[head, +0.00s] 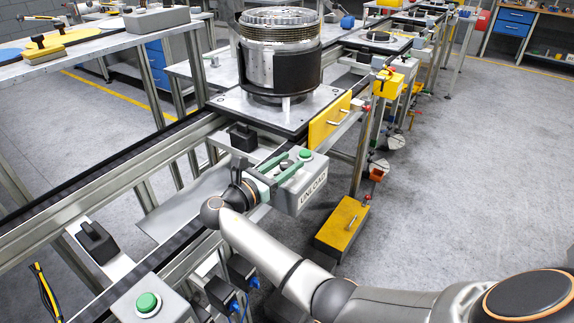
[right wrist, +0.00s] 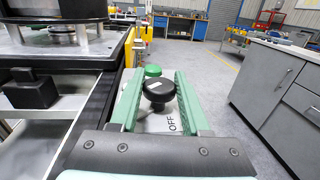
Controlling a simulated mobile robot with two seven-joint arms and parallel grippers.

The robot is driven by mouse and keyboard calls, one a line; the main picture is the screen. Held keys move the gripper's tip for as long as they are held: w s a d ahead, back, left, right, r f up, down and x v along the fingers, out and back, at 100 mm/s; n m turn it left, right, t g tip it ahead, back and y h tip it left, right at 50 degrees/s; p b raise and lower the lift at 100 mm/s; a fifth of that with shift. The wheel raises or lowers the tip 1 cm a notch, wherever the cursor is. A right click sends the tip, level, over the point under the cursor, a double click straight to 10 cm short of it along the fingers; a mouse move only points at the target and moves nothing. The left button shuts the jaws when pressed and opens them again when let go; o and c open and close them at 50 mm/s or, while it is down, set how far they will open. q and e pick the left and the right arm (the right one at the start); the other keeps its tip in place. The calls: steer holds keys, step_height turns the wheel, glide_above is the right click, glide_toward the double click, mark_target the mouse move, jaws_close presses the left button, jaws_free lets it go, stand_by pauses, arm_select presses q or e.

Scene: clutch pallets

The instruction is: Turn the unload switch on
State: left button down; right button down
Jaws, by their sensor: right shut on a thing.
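The grey unload box (head: 312,190) with its "UNLOAD" label hangs on the conveyor frame below the pallet in the head view. It carries a green button (head: 305,154), which also shows in the right wrist view (right wrist: 153,71). The black rotary unload switch (right wrist: 159,92) shows in the right wrist view, with "OFF" printed on the panel close by. My right gripper (head: 293,161) is over the box, its green fingers (right wrist: 158,75) on either side of the switch and shut on it. My left gripper is not in view.
A metal drum-shaped clutch assembly (head: 280,55) stands on a pallet (head: 225,102) just behind the box. A yellow plate (head: 329,122) and a yellow pedal-like block (head: 342,226) are to the right. Another box with a green button (head: 147,302) is at front left. Open floor lies right.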

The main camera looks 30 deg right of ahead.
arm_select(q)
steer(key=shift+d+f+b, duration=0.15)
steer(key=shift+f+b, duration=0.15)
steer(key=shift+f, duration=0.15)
arm_select(e)
steer(key=shift+m+g, duration=0.6)
steer(key=shift+g, duration=0.3)
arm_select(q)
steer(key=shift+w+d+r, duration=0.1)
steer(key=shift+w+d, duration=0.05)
arm_select(e)
steer(key=shift+g+h, duration=0.3)
steer(key=shift+g, duration=0.2)
steer(key=shift+c, duration=1.9)
jaws_free()
steer(key=shift+m, duration=0.3)
arm_select(q)
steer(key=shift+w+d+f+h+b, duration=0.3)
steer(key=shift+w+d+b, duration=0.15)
steer(key=shift+b, duration=0.45)
arm_select(e)
steer(key=s+a, duration=0.1)
steer(key=a, duration=1.1)
steer(key=shift+s+a, duration=0.2)
steer(key=shift+s, duration=0.05)
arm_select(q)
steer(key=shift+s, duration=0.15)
